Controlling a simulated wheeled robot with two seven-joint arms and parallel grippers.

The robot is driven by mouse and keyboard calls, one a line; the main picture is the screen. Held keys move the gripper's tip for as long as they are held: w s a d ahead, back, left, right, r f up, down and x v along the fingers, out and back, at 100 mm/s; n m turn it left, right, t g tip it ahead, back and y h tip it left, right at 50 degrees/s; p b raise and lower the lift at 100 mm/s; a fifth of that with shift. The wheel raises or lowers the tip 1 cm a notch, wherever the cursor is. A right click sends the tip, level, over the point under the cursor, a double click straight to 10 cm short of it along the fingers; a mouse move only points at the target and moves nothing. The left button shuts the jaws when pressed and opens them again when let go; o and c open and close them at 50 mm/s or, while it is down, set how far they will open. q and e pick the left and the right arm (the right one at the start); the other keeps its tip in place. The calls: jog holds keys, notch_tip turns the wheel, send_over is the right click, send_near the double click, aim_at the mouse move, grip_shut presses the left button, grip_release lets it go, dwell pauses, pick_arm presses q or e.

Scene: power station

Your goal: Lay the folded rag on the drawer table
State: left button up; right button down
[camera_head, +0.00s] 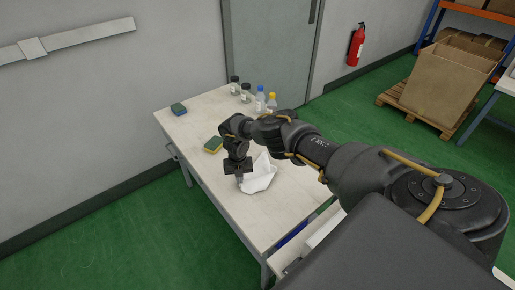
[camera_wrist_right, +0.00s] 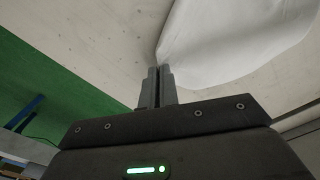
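The folded rag (camera_head: 260,174) is white and rumpled, with its body spread over the pale top of the drawer table (camera_head: 212,107). My right gripper (camera_head: 239,181) points down at the rag's left edge, low over the tabletop. In the right wrist view its two fingers (camera_wrist_right: 155,86) are close together, with the near corner of the rag (camera_wrist_right: 235,45) drawn to their tips. They look shut on that corner; the tips partly hide the grip. My left gripper is in neither view.
A green-and-yellow sponge (camera_head: 213,145) lies just behind my right gripper, and a blue-green sponge (camera_head: 178,108) at the far left corner. Several bottles (camera_head: 259,99) stand along the back. An open drawer (camera_head: 291,255) sticks out at the front right.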

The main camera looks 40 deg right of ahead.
jog(key=shift+a+f, duration=0.25)
jog(key=shift+a, duration=0.05)
jog(key=c, duration=1.2)
grip_release()
jog(key=shift+r, duration=0.15)
jog(key=shift+a+r+p, duration=0.2)
jog(key=shift+r+p, duration=0.35)
jog(key=shift+r, duration=0.05)
jog(key=shift+a+r+p, duration=0.2)
jog(key=shift+r+p, duration=0.35)
jog(key=shift+a+r, duration=0.2)
jog(key=shift+r, duration=0.1)
jog(key=a+r+p, duration=0.3)
jog(key=r+p, duration=0.3)
jog(key=r, duration=0.1)
jog(key=shift+w, duration=0.15)
